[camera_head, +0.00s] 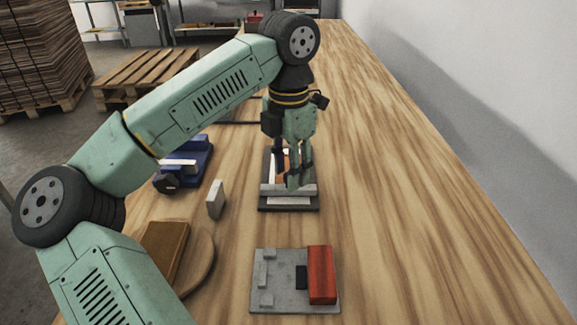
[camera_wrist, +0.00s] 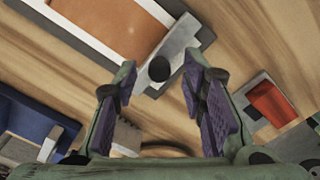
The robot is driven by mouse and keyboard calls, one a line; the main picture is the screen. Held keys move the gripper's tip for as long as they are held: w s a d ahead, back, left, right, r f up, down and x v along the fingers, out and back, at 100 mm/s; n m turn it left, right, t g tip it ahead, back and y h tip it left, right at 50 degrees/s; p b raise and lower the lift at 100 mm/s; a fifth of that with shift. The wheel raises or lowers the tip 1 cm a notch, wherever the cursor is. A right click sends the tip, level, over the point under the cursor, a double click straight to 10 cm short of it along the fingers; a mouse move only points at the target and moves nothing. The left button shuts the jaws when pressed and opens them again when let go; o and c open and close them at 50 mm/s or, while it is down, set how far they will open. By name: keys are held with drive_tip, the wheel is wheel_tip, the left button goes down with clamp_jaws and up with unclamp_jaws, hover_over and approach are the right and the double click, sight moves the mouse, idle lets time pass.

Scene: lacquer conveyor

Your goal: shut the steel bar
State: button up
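The steel bar (camera_head: 272,189) is a flat grey strip lying across the near part of a dark tray. The tray (camera_head: 290,207) holds a white sheet with an orange-brown panel. In the wrist view the steel bar (camera_wrist: 179,45) crosses the end of the tray and carries a round black knob (camera_wrist: 159,68). My gripper (camera_head: 297,182) points down over the bar. The wrist view shows its two purple-padded fingers (camera_wrist: 160,68) apart, with the knob in line between the tips. I cannot tell whether they touch it. My fingers hide part of the bar in the head view.
A grey plate (camera_head: 265,301) with a red block (camera_head: 321,275) lies nearer. The table's right side is clear, beside a wall.

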clamp_jaws()
idle(0.5)
idle(0.3)
